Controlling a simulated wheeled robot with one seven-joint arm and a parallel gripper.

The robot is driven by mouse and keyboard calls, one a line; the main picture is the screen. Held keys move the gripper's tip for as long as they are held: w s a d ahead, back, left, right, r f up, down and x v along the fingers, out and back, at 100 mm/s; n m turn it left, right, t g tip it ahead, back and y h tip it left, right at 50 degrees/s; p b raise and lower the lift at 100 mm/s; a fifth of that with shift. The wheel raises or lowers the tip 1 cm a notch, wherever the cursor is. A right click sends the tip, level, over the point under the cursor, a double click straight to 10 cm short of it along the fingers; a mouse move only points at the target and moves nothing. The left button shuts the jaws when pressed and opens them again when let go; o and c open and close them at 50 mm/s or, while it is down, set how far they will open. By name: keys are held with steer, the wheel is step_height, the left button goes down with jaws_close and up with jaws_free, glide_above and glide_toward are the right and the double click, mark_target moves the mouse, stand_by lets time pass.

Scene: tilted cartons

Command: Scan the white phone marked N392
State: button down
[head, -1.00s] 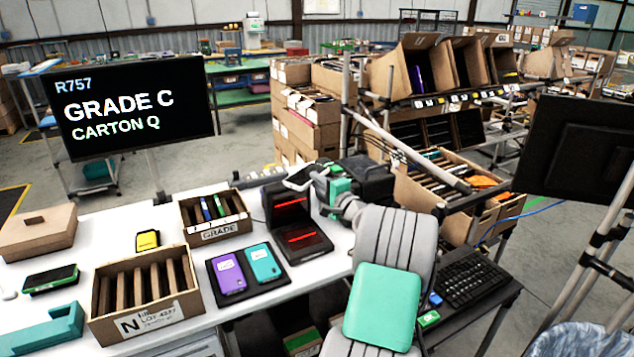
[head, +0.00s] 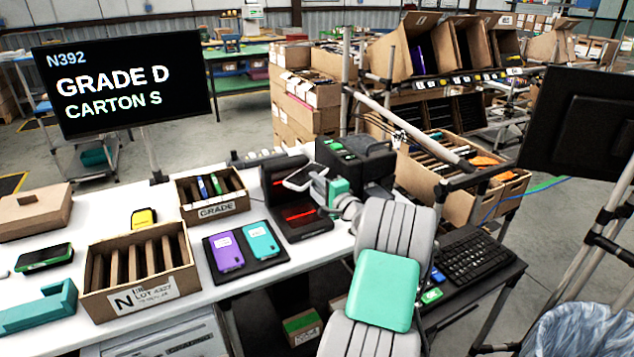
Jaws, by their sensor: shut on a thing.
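A white phone (head: 300,176) is held flat, a little above the black scanner (head: 297,216) with red glowing lines. My gripper (head: 313,180) is shut on the phone's right side, with my arm reaching in from the lower right. The phone's label is too small to read here. The monitor (head: 120,84) at the left shows N392, GRADE D and CARTON S.
A slotted box marked N (head: 190,287), a GRADE box (head: 181,197) and a dark mat (head: 212,271) with a purple phone (head: 226,252) and a teal phone (head: 261,243) lie left of the scanner. A black printer (head: 352,158) stands close behind my gripper.

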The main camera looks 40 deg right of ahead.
steer(key=shift+r, duration=0.1)
steer(key=shift+r+p, duration=1.45)
steer(key=shift+r, duration=1)
